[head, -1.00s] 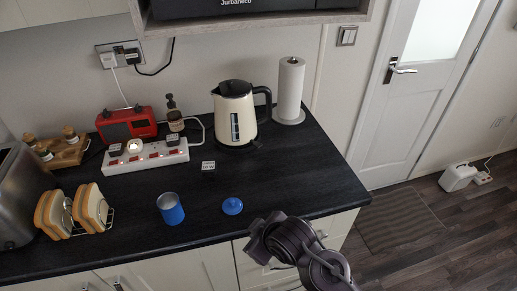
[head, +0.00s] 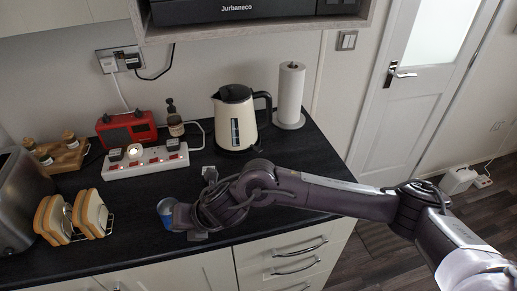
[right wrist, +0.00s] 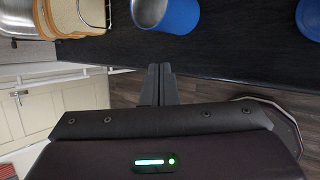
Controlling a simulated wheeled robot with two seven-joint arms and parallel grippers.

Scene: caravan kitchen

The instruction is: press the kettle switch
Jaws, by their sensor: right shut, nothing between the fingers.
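The cream kettle (head: 235,125) with a black lid and black handle stands upright at the back of the dark counter. Its switch is too small to make out. My right arm reaches in from the right across the counter front, in front of the kettle and apart from it. My right gripper (right wrist: 160,70) is shut and empty in the right wrist view, near the counter's front edge and just short of the blue cup (right wrist: 168,14). My left gripper is not in view.
The blue cup is partly hidden by my arm. A blue lid (right wrist: 311,16) lies right of it. A paper towel roll (head: 290,95) stands right of the kettle. A power strip (head: 146,162), red radio (head: 127,128), toast rack (head: 90,213) and toaster (head: 20,200) are to the left.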

